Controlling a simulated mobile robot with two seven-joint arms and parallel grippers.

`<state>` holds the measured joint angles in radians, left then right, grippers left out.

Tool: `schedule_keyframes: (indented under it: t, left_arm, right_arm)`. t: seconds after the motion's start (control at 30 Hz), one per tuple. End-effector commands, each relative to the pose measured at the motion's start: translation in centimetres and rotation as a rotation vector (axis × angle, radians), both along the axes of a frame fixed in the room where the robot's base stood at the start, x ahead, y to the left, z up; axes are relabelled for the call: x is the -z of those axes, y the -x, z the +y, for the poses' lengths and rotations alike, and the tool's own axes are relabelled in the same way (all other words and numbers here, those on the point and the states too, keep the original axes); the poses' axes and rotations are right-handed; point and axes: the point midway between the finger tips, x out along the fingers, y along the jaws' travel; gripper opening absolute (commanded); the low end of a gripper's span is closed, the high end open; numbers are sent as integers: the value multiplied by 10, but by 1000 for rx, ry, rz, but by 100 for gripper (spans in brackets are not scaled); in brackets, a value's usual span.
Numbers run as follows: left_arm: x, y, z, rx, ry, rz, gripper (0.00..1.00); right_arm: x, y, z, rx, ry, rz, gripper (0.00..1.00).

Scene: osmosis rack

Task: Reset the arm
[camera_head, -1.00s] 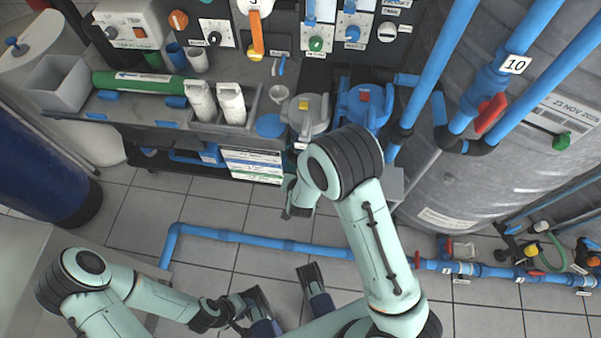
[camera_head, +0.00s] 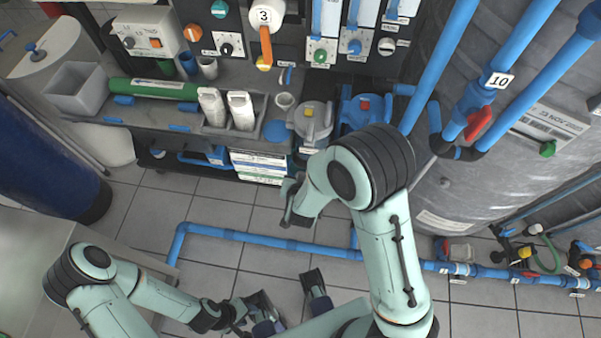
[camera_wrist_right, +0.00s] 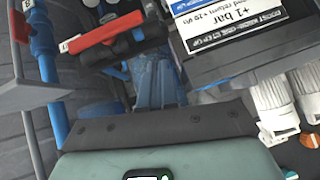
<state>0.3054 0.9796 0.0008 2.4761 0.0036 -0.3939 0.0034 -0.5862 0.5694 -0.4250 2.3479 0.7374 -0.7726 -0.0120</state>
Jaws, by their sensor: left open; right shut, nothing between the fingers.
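My left gripper (camera_head: 290,297) is low in the middle of the head view, over the tiled floor. Its two dark fingers stand wide apart with nothing between them. My right arm is bent, with its elbow in front of the bench and its forearm pointing down. My right gripper (camera_head: 296,208) shows small and partly hidden behind that arm, above the floor in front of the bench. Its fingers look closed and hold nothing. In the right wrist view, its dark edge and pale green housing fill the bottom, and the fingertips are not clear.
The bench carries a green cylinder (camera_head: 150,89), two white bottles (camera_head: 241,110) and a grey-lidded housing (camera_head: 312,119). A large grey tank (camera_head: 470,190) stands at right, with blue pipes and a red handle (camera_head: 479,123). A blue floor pipe (camera_head: 250,238) runs behind my left gripper.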

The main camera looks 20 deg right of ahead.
Motion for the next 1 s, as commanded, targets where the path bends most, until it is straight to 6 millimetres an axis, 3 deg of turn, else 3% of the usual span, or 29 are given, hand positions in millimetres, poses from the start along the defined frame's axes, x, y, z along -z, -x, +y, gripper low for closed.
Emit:
schedule_keyframes:
  t: [0.1, 0.4, 0.57, 0.67, 0.8, 0.9, 1.0]
  left_arm:
    - [-3, 1, 0, 0, 0, 3, 43]
    - [-3, 1, 0, 0, -1, 5, 43]
    - [-9, 0, 0, 0, 0, 3, 43]
    - [-21, -3, 0, 0, 0, 1, 43]
    - [-43, -9, 1, 1, 0, -5, 43]
    - [-57, -14, 0, 1, 0, -9, 43]
    - [-69, -19, 0, 2, 0, -13, 43]
  right_arm:
    - [-9, 7, 5, -1, -1, -1, 0]
    - [-10, 10, 6, 1, 1, 0, 0]
    - [7, 20, 0, -27, 2, 67, 0]
    - [37, 43, -7, -80, -12, 193, 0]
    - [87, 104, -10, -186, -98, 440, 0]
    - [109, 153, -2, -255, -201, 599, 0]
    - [118, 195, 10, -312, -311, 714, 0]
